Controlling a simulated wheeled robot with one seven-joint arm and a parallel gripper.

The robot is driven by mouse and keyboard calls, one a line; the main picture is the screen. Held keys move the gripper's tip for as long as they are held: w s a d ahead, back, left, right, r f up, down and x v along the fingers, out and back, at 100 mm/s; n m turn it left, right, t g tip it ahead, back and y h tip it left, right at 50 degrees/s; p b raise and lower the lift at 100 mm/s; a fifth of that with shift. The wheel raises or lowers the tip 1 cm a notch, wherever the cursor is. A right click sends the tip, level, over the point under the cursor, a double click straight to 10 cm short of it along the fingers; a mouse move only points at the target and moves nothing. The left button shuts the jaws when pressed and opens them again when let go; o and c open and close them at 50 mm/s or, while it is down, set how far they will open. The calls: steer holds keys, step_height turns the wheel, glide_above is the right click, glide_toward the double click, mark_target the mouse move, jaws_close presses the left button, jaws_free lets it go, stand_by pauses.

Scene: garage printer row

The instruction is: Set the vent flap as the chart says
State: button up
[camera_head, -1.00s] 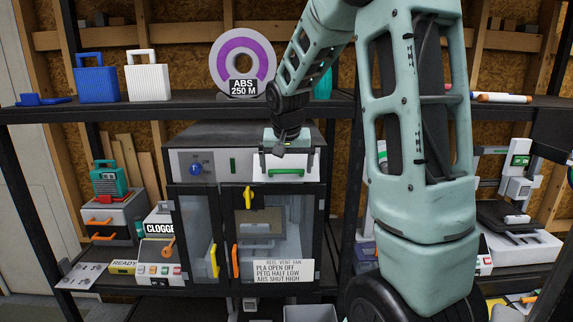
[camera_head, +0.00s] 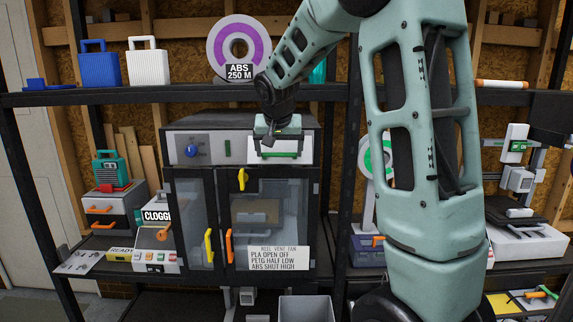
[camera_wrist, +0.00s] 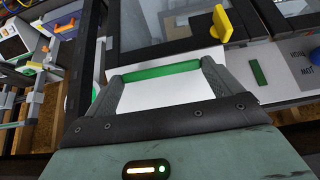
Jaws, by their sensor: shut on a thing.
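The machine (camera_head: 240,122) is a dark cabinet with glass doors on the shelf. A white flap (camera_head: 302,151) with a green handle (camera_head: 278,155) sits at the right of its top panel. My gripper (camera_wrist: 162,72) is shut on the green handle, which spans between its fingertips in the wrist view (camera_wrist: 175,69). The chart (camera_head: 285,258) on the right door reads PLA OPEN OFF, PETG HALF LOW, ABS SHUT HIGH. A purple reel (camera_head: 239,42) labelled ABS 250 M stands on the upper shelf. The flap's exact angle is hard to tell.
A yellow latch (camera_head: 242,179), a yellow handle (camera_head: 209,246) and an orange handle (camera_head: 229,246) stick out from the doors. The upper shelf (camera_head: 180,93) runs above the machine.

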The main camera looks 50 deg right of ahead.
mark_target(280, 160)
steer(key=f+t+h+b, duration=0.1)
steer(key=b, duration=0.5)
steer(key=f+t+h+b, duration=0.1)
steer(key=b, duration=0.5)
steer(key=d+f+h+b, duration=0.1)
steer(key=b, duration=0.5)
steer(key=shift+w+f+t, duration=0.35)
steer(key=shift+w+t, duration=0.05)
steer(key=h+b, duration=0.1)
steer(key=b, duration=0.4)
steer(key=shift+w+d+f+t, duration=0.1)
steer(key=shift+w+t, duration=0.05)
steer(key=shift+t, duration=0.25)
steer(key=shift+d+r+b, duration=0.1)
steer(key=shift+r+b, duration=0.1)
steer(key=shift+b, duration=0.9)
steer(key=shift+h, duration=0.3)
steer(key=o, duration=1.1)
steer(key=shift+w, duration=0.1)
